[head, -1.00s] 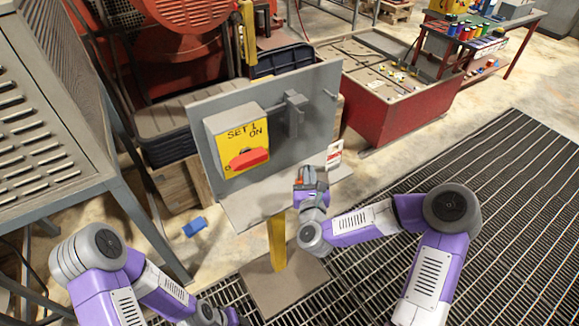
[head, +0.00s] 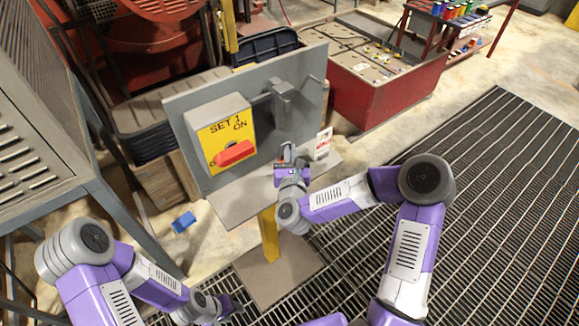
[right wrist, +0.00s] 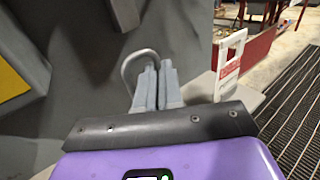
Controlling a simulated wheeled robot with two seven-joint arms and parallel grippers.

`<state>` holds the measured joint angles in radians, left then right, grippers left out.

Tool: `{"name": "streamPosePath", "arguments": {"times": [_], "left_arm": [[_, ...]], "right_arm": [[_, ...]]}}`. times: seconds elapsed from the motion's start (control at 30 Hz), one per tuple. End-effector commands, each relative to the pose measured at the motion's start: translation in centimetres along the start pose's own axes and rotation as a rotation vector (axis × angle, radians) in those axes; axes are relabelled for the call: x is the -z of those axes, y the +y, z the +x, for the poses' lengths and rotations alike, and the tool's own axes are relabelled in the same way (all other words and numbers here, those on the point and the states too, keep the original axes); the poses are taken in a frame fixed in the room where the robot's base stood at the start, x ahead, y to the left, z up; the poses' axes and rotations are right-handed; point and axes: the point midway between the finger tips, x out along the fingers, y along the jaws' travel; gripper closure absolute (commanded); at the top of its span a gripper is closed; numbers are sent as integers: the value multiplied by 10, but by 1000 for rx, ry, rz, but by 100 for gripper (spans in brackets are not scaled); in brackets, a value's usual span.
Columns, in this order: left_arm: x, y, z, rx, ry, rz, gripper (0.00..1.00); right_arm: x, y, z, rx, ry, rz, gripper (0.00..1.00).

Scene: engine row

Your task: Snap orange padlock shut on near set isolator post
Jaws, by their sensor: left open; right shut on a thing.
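The isolator box (head: 222,130) has a yellow face reading "SET 1 ON" and a red handle (head: 235,153). It is on a grey upright panel (head: 308,120). A grey bracket-like post (head: 281,88) stands out from the panel to its right. My right gripper (head: 286,152) is shut on the padlock, in front of and below the post. My left gripper (head: 238,304) is low at the bottom, open and apart from the panel.
A white tag with red print (head: 323,143) stands right of my right gripper. A grey louvred cabinet (head: 45,130) is at left and a red bin (head: 385,85) behind. A blue block (head: 184,222) lies on the floor. The grating (head: 480,190) at right is clear.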

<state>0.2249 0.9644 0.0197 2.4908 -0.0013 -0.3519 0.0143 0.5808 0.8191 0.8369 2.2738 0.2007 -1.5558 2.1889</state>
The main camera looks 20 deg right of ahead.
Motion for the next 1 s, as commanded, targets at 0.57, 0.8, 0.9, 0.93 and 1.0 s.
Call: {"name": "streamPosePath", "arguments": {"times": [0.57,0.8,0.9,0.93,1.0], "left_arm": [[1,-4,12,0,0,0,57],[1,-6,17,0,0,0,57],[1,-6,16,0,0,0,57],[1,-6,16,0,0,0,57],[1,-6,16,0,0,0,57]], "right_arm": [[46,0,0,1,-3,1,100],[51,0,0,1,-2,1,92],[50,0,0,0,-2,0,77],[50,0,0,0,-2,0,72],[50,0,0,0,-2,0,68]]}}
